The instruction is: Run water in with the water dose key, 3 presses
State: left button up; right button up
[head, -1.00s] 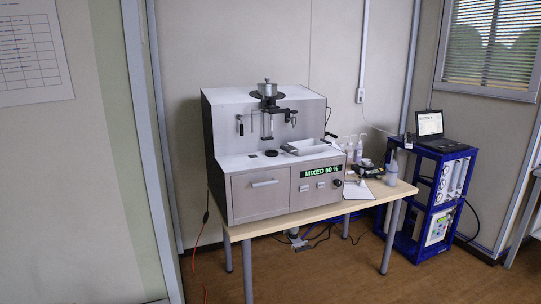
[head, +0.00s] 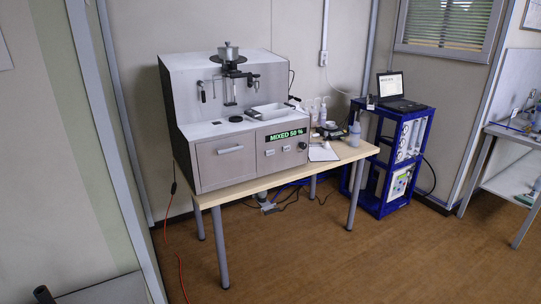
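The soil analyser (head: 180,85) is a grey and white machine standing on a wooden table. Its green display (head: 286,135) reads "MIXED 50 %". Below the display are two small light keys, a left one (head: 269,153) and a right one (head: 286,149); their labels are too small to read, so I cannot tell which is the water dose key. A dark round knob (head: 302,146) sits to their right. A metal cup (head: 229,53) stands on top above a clear tube (head: 230,92). Neither of my grippers is in view.
The table (head: 355,152) also holds bottles (head: 318,110), a dark instrument (head: 330,131) and a white sheet (head: 322,152). A blue rack (head: 386,208) with a laptop (head: 397,90) stands to the right. A red cable (head: 181,270) lies at left; floor in front is clear.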

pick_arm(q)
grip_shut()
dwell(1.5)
